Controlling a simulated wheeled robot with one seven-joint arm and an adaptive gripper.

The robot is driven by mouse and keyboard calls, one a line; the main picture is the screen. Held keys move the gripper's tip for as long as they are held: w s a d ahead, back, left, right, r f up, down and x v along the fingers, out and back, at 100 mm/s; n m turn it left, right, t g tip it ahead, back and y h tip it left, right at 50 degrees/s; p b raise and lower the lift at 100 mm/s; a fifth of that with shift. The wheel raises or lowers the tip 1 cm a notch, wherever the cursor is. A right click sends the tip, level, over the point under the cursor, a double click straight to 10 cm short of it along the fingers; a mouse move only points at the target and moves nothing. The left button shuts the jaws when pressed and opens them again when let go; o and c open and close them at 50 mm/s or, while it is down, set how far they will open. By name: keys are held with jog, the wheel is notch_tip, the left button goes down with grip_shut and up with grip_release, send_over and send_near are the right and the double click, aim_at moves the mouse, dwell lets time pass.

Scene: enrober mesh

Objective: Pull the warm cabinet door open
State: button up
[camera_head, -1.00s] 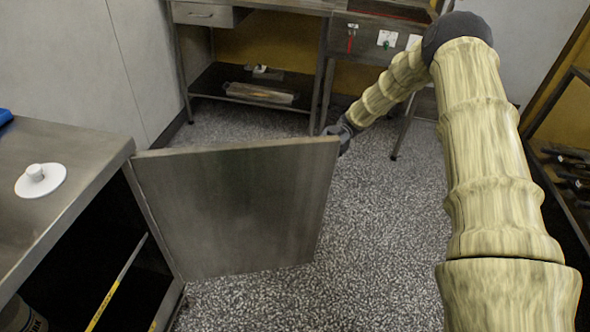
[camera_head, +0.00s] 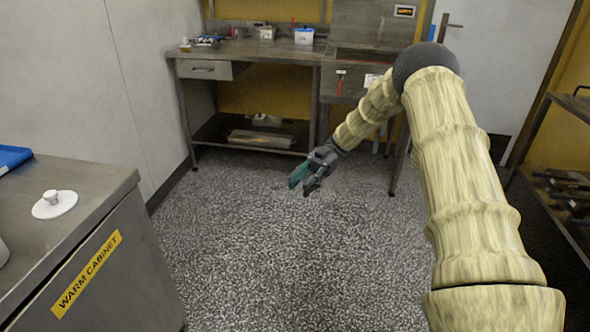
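The warm cabinet (camera_head: 138,262) stands at the lower left, with a grey metal front and a yellow "WARM CABINET" label (camera_head: 87,273). The front panel covers the opening, so the door looks shut; no gap or dark interior shows. No handle can be made out. My gripper (camera_head: 306,184) is in the middle of the view, over the speckled floor and well to the right of the cabinet. Its fingers are apart with nothing between them, and it touches nothing.
A white round lid (camera_head: 54,204) and a blue tray (camera_head: 12,158) lie on the cabinet top. A steel workbench (camera_head: 250,50) with a drawer and lower shelf stands at the back. A rack (camera_head: 572,130) stands at the right. The floor (camera_head: 250,255) between is clear.

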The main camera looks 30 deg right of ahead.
jog(key=s+d+r, duration=0.2)
jog(key=s+r, duration=0.2)
jog(key=r, duration=0.1)
jog(key=w+f+p, duration=0.2)
jog(key=w+f, duration=0.1)
jog(key=w, duration=0.5)
jog(key=shift+w+d, duration=0.3)
jog(key=shift+w, duration=0.1)
jog(key=shift+p, duration=0.45)
